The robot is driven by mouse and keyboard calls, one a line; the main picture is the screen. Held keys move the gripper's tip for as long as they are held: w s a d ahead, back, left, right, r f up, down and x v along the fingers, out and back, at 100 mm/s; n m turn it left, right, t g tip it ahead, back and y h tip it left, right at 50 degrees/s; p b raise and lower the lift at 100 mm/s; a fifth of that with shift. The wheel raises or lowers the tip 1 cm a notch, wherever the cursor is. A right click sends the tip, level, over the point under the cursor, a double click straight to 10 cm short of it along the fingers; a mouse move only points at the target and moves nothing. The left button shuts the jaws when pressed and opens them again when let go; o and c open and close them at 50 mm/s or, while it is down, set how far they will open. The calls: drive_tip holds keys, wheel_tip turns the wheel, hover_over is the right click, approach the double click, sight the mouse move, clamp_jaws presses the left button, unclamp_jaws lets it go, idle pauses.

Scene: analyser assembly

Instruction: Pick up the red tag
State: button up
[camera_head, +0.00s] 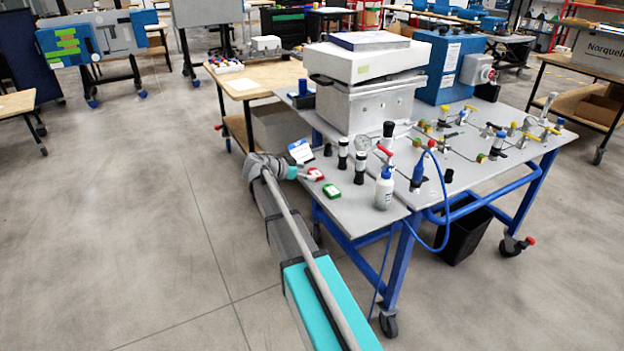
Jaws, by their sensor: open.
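The red tag (316,173) is a small red piece with a white mark, at the near left edge of the grey work table (345,212). My gripper (306,175) is at the end of my arm, reaching in from the lower right. Its fingers are open and right beside the tag on its left. I cannot tell whether they touch it or lie around it. The tag's left side is partly hidden by the fingers.
A green tag (332,191) lies close by. A white and blue card (301,151) stands behind the gripper. The floor left of my arm is clear.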

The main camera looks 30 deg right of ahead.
drive_tip(key=shift+x, duration=1.1)
drive_tip(key=c, duration=0.6)
drive_tip(key=shift+r, duration=0.1)
